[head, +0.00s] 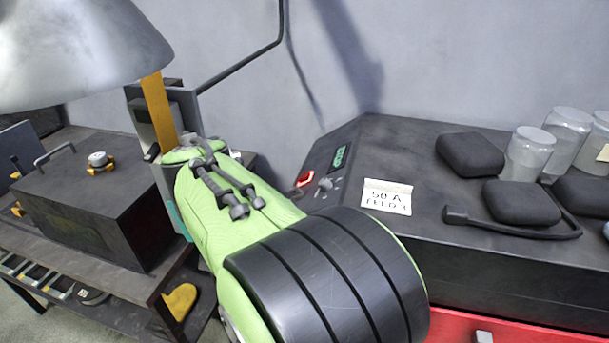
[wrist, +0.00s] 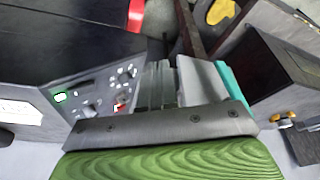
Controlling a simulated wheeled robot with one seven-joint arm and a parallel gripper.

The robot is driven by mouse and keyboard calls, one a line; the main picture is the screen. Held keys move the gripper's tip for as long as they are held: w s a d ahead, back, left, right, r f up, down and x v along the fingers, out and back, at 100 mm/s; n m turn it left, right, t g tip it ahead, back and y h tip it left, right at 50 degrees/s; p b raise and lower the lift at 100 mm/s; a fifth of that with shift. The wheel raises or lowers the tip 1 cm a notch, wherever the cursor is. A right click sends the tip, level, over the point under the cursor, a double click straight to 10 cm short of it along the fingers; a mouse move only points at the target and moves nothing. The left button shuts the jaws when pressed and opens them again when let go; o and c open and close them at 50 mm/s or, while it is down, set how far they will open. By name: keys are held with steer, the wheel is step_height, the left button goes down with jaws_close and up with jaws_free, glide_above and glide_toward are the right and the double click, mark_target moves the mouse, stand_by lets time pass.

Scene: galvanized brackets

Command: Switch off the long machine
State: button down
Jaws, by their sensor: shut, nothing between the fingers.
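The long machine (head: 440,240) is a dark box along the wall at right. Its sloped control panel (head: 325,165) has a red switch (head: 304,178), a green display (head: 340,157) and small knobs. In the wrist view the panel (wrist: 100,90) lies left of my gripper (wrist: 166,75), with the red switch (wrist: 119,108) close beside it. My gripper is shut and empty, apart from the switch as far as I can tell. In the head view my green arm hides the gripper. I cannot tell the switch's position.
A white label (head: 387,196), black pouches (head: 470,154) and glass jars (head: 528,153) sit on the machine's top. A smaller dark box (head: 95,200) with a knob stands on a bench at left. A lamp-like metal shade (head: 80,50) hangs at upper left.

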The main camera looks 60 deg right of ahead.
steer(key=s+d+r+m+g+p, duration=0.1)
steer(key=d+r+m+p, duration=0.2)
steer(key=d+r+p, duration=0.1)
steer(key=s+d+r+m+g+p, duration=0.2)
steer(key=d+p, duration=0.4)
steer(key=d, duration=0.3)
step_height(320, 180, up, 3)
steer(key=shift+s+d+f+m+g+h, duration=0.1)
steer(key=shift+s+d+m+g+h, duration=0.15)
steer(key=shift+m, duration=0.25)
steer(key=shift+f, duration=0.1)
steer(key=x, duration=0.8)
steer(key=s+b+x, duration=0.1)
steer(key=x, duration=0.4)
steer(key=shift+s+a, duration=0.1)
steer(key=shift+a, duration=0.2)
steer(key=shift+s+f, duration=0.15)
steer(key=shift+f, duration=0.1)
